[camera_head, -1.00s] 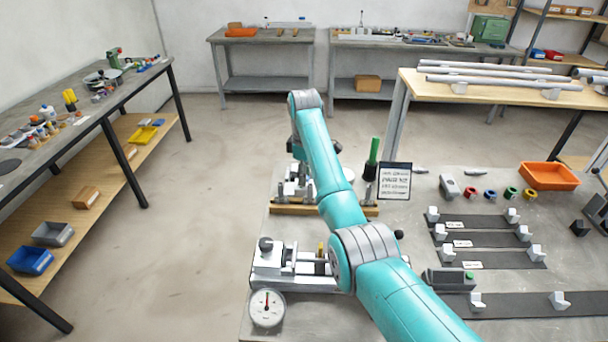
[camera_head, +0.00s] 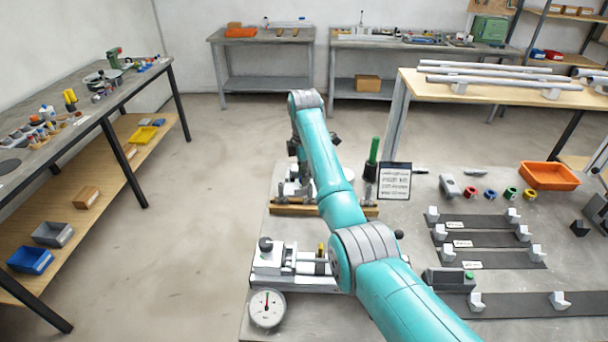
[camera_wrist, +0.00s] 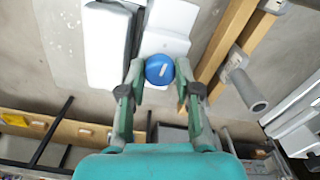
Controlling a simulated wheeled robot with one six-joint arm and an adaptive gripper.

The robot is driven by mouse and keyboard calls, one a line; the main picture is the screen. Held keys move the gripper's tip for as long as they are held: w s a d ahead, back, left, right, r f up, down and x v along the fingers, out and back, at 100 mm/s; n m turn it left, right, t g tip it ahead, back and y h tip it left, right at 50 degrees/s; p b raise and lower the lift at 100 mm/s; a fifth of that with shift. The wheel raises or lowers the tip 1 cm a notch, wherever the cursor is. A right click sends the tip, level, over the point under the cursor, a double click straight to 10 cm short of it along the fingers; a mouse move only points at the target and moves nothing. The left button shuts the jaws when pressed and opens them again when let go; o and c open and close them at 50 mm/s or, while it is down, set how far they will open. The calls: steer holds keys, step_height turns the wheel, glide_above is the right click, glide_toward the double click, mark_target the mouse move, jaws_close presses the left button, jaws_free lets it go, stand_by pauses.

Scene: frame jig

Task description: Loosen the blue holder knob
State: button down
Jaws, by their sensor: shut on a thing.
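The blue holder knob (camera_wrist: 159,69) is a round blue cap with a pale mark across its face, seen in the wrist view. It sits at the end of a white holder block (camera_wrist: 166,22). My gripper (camera_wrist: 160,75) has its two fingers on either side of the knob and is shut on it. In the head view my teal arm hides the knob and most of the gripper behind it.
A wooden-based jig with metal posts (camera_head: 290,209) stands near my gripper. A white fixture (camera_head: 275,262) and a round dial (camera_head: 267,308) are at the bench's front left. A green-handled tool (camera_head: 373,155) and a printed card (camera_head: 395,181) stand to the right.

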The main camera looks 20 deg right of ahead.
steer(key=c, duration=0.8)
jaws_free()
